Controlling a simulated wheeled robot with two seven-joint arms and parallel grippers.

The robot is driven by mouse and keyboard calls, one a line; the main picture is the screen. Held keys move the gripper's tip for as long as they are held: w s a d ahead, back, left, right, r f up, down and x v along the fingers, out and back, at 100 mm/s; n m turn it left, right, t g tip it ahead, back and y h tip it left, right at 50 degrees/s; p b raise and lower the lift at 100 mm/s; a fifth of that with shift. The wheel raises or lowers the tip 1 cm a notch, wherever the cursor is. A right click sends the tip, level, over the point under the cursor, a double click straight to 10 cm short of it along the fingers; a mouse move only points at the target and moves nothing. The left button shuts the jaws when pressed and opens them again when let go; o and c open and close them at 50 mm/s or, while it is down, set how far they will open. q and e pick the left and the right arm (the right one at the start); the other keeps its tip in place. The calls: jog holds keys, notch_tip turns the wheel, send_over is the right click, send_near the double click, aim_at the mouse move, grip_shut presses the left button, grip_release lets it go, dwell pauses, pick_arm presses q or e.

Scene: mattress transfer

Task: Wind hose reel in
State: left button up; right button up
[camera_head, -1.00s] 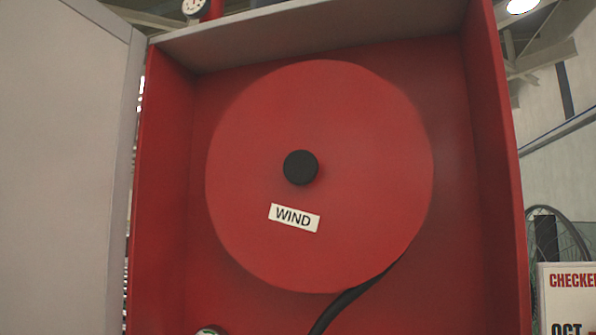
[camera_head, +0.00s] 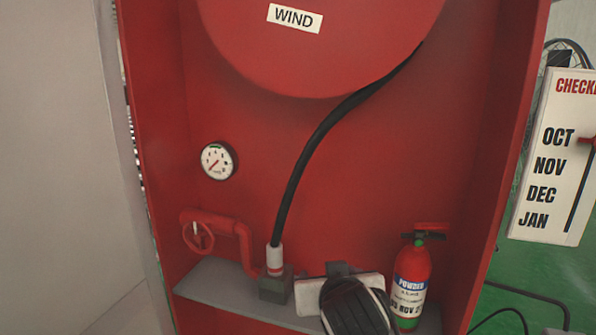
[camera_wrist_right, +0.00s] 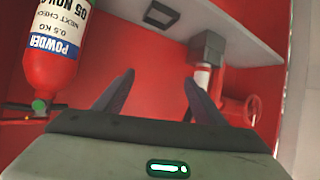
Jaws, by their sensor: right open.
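The red hose reel (camera_head: 330,55) with its WIND label (camera_head: 294,17) fills the top of the head view. Its upper part and the black knob are out of view. A black hose (camera_head: 308,165) runs from the reel's lower right down to a white and red fitting (camera_head: 274,258) on a grey block (camera_head: 276,286). My right gripper (camera_wrist_right: 157,90) is open and empty in the wrist view, with the shelf beyond its fingers. The dark arm end (camera_head: 350,305) at the bottom of the head view is mine. My left gripper is not in view.
The red cabinet (camera_head: 160,120) has a grey shelf (camera_head: 225,285), an open grey door at left, a gauge (camera_head: 218,160) and a red valve wheel (camera_head: 198,238). A red extinguisher (camera_head: 411,285) stands at right. A month board (camera_head: 555,160) hangs outside.

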jog(key=w+a+r+m+t+h, duration=0.1)
jog(key=a+r+t, duration=0.2)
jog(key=r, duration=1.1)
jog(key=w+a+r+t+h, duration=0.1)
jog(key=a+r+t+h, duration=0.15)
jog(key=r, duration=1.05)
jog(key=s+a+r+m+t+h, duration=0.2)
jog(key=s+r, duration=0.3)
jog(key=r, duration=0.6)
jog(key=s+a+r+m+t+h, duration=0.15)
jog(key=s+r, duration=0.35)
jog(key=r, duration=0.5)
jog(key=p+x, duration=0.3)
jog(key=x, duration=0.7)
jog(key=shift+w+r+p, duration=0.2)
jog(key=shift+p, duration=0.2)
jog(key=shift+d, duration=0.1)
